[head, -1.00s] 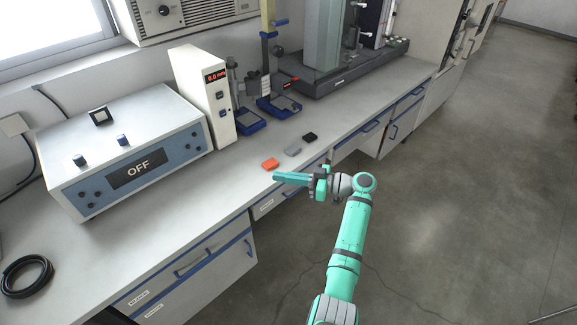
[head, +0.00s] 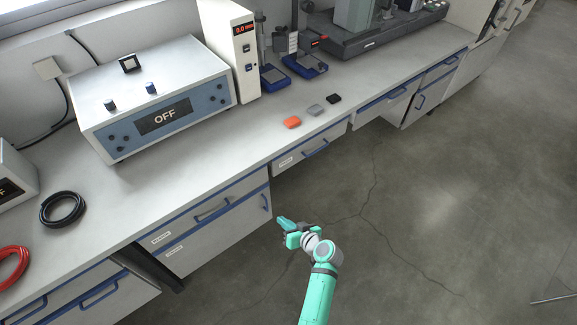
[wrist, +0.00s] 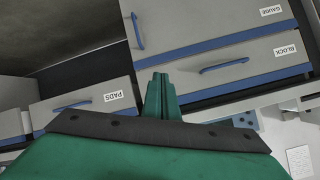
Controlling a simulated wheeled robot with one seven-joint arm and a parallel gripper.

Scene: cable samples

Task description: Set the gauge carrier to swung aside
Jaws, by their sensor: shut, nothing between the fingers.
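I cannot tell for sure which part is the gauge carrier. Two small upright stands with blue bases are at the back of the bench: a left stand (head: 273,75) beside a tall white unit (head: 232,50) with a red display, and a right stand (head: 305,66) with a dark arm and a small red readout. Their details are too small to read. My gripper (head: 281,221) is shut and empty, out in front of the drawers and well away from both stands. In the wrist view its green fingers (wrist: 160,95) are together, and no stand shows clearly.
Orange (head: 292,122), grey (head: 315,110) and black (head: 334,99) blocks lie near the bench's front edge. A box reading OFF (head: 150,95) and a black cable coil (head: 62,209) are left. The wrist view shows drawers labelled GAUGE (wrist: 205,25), BLOCK (wrist: 240,65) and PADS (wrist: 85,105). The floor is clear.

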